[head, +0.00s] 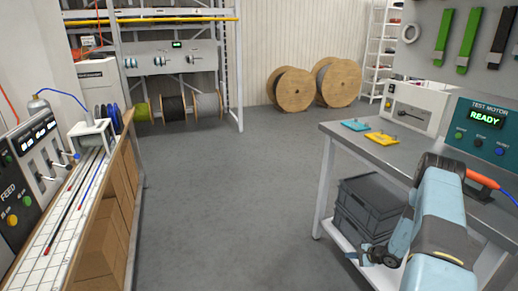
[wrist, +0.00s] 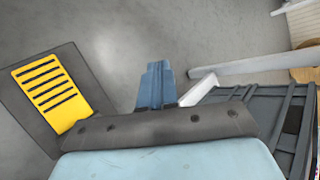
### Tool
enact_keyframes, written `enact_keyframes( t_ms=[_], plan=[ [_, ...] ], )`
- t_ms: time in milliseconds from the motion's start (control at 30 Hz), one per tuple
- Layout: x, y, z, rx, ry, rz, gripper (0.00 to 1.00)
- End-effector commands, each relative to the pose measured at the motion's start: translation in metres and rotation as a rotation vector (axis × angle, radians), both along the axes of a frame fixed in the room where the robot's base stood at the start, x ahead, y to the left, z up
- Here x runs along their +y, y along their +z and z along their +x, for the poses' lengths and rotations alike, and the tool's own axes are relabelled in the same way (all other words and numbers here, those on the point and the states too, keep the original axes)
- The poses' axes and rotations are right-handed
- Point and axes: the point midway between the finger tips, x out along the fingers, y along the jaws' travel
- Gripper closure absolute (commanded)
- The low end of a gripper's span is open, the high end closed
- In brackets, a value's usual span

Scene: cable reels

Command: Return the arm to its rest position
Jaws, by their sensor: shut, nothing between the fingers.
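My arm (head: 440,240), light blue with dark joints, is folded at the lower right of the head view, in front of the workbench. My gripper (head: 362,258) is at its lower left end, low beside the bench's lower shelf. In the wrist view my gripper (wrist: 156,85) shows as blue fingers set close together, shut and empty, above the grey floor (wrist: 200,40). Part of the gripper is hidden behind its dark mount in the wrist view.
The workbench (head: 345,131) carries blue and yellow pieces and a test motor box (head: 485,135). Grey crates (head: 370,205) sit on its lower shelf, close to my gripper. A feed table (head: 50,225) stands left. Cable reels (head: 291,89) stand at the back. The middle floor is clear.

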Motion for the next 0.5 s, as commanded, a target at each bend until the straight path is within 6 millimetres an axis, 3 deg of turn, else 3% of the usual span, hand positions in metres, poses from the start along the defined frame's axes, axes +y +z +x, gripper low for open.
enact_keyframes(
  t_ms=[33, 233, 500],
  plan=[
    [0.003, 0.024, 0.009, -0.015, 0.032, -0.012, 1.0],
    [0.019, 0.104, 0.029, -0.051, 0.151, -0.047, 1.0],
    [0.047, 0.208, 0.039, -0.089, 0.306, -0.106, 1.0]
  ],
)
